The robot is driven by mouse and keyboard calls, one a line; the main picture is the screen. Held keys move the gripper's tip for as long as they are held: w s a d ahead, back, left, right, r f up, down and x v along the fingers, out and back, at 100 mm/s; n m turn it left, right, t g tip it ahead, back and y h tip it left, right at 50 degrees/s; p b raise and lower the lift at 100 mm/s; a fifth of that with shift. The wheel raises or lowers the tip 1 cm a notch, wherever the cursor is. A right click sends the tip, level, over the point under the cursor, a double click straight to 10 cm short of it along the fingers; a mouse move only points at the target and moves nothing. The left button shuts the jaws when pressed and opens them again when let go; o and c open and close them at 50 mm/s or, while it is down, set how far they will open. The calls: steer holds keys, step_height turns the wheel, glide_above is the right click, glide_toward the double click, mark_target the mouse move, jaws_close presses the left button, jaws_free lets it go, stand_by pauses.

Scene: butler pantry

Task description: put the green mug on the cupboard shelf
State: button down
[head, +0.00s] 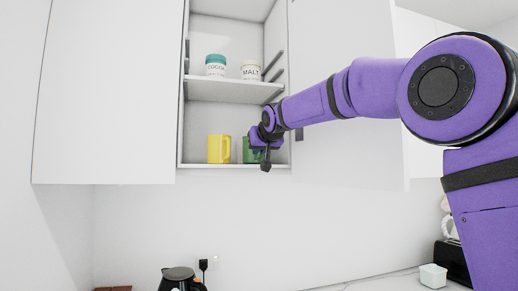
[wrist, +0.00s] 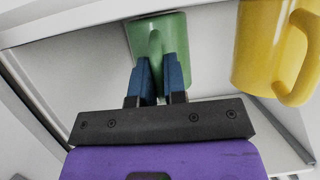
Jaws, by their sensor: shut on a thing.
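The green mug (head: 248,153) is inside the open cupboard, low on the bottom shelf (head: 202,165), to the right of a yellow mug (head: 216,149). My gripper (head: 264,150) is in front of it and hides part of it in the head view. In the wrist view, my gripper (wrist: 161,78) is shut on the handle of the green mug (wrist: 178,32), with the blue fingers on both sides of the handle. The mug looks upright in the head view. I cannot tell whether its base touches the shelf.
The yellow mug also shows close by in the wrist view (wrist: 262,45). On the shelf above stand a cocoa jar (head: 215,66) and a malt jar (head: 251,71). The cupboard's right wall is close to my gripper. A black kettle (head: 178,278) stands below.

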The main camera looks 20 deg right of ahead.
steer(key=c, duration=1.1)
jaws_free()
steer(key=shift+s, duration=0.1)
steer(key=v, duration=1)
steer(key=shift+s, duration=0.3)
steer(key=shift+s+d+r, duration=0.1)
steer(key=s+d+f+g, duration=0.3)
steer(key=s+f+g, duration=0.1)
steer(key=s+f, duration=1.2)
steer(key=s+d+f+g, duration=0.3)
steer(key=s+f, duration=1.2)
steer(key=s, duration=0.7)
steer(key=shift+d+f+g, duration=0.2)
steer(key=shift+f+g, duration=0.15)
steer(key=shift+g, duration=0.35)
